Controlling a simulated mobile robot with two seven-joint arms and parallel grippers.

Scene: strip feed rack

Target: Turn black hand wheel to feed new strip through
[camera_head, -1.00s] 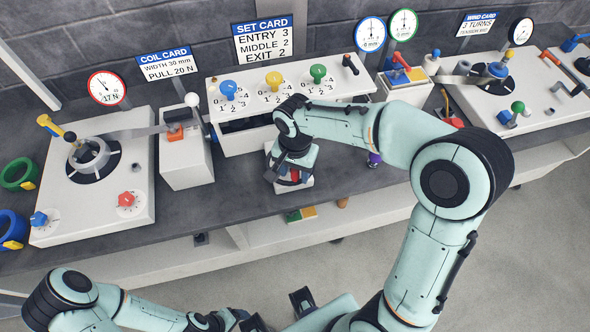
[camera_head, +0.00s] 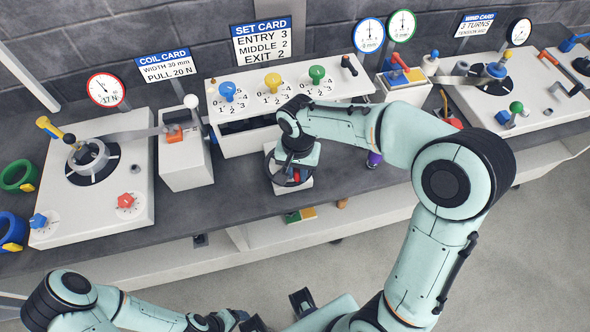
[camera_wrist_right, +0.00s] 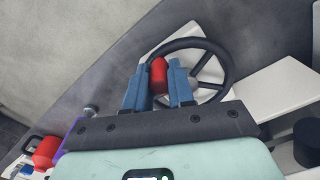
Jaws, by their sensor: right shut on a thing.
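The black hand wheel (camera_wrist_right: 229,62) shows in the right wrist view as a dark ring with spokes and a red crank knob (camera_wrist_right: 158,76). My right gripper (camera_wrist_right: 160,82) has its two blue fingers on either side of the red knob and is shut on it. In the head view my right gripper (camera_head: 293,172) reaches down over the wheel and hides much of it. A grey strip (camera_head: 146,132) runs from the coil (camera_head: 92,155) to a white block on the left. My left gripper (camera_head: 228,320) is at the bottom edge; its jaws are unclear.
A white panel (camera_head: 355,88) with blue, yellow and green knobs stands behind the wheel. The set card (camera_head: 262,40) reads entry 3, middle 2, exit 2. A purple item (camera_head: 374,159) is right of the wheel. The bench front left of the wheel (camera_head: 235,190) is clear.

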